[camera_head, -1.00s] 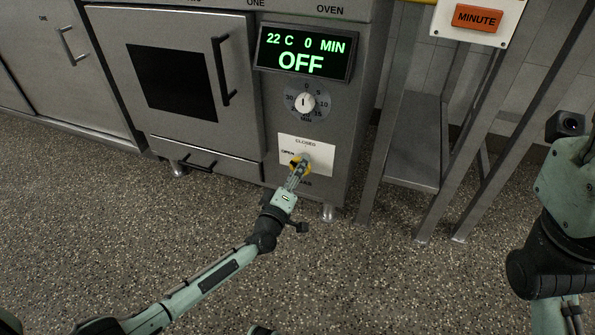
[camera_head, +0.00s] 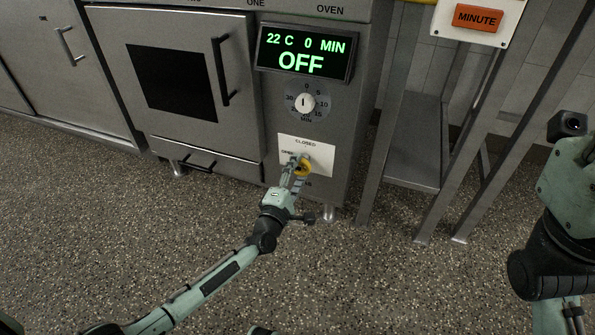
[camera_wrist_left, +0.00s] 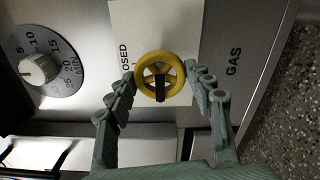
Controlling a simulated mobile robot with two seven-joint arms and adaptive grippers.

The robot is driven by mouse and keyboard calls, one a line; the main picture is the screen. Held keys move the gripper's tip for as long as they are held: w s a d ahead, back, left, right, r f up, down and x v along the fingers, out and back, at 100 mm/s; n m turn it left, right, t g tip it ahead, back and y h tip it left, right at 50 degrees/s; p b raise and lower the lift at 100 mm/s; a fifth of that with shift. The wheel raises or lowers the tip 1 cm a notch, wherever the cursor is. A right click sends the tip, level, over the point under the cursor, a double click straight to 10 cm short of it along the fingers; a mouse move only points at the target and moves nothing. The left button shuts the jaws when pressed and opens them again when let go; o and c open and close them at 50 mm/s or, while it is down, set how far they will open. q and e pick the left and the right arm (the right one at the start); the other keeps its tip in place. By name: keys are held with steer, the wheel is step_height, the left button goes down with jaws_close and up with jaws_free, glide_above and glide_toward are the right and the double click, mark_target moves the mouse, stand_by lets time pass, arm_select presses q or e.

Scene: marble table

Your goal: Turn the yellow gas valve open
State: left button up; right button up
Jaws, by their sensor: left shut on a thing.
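The yellow gas valve (camera_head: 306,168) is a small spoked wheel on a white plate (camera_head: 322,151) on the oven's front. The plate reads CLOSED at the top and OPEN at the left. My left gripper (camera_head: 298,166) is at the valve and partly covers it. In the left wrist view the wheel (camera_wrist_left: 143,77) sits between the two fingers of my left gripper (camera_wrist_left: 160,76), which are shut on its rim. A black bar runs from its hub toward the bottom of that picture, the side of the panel's left.
Above the valve are a round timer knob (camera_head: 304,103) and a display (camera_head: 303,64) reading OFF. The oven door (camera_head: 240,120) is shut at the left. A metal stand (camera_head: 412,150) is at the right. The speckled floor in front is clear.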

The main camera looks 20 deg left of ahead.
stand_by(0.4)
arm_select(q)
steer(key=o, duration=1.2)
steer(key=shift+c, duration=0.2)
steer(key=s, duration=0.7)
steer(key=shift+s+a, duration=0.15)
steer(key=shift+s, duration=0.1)
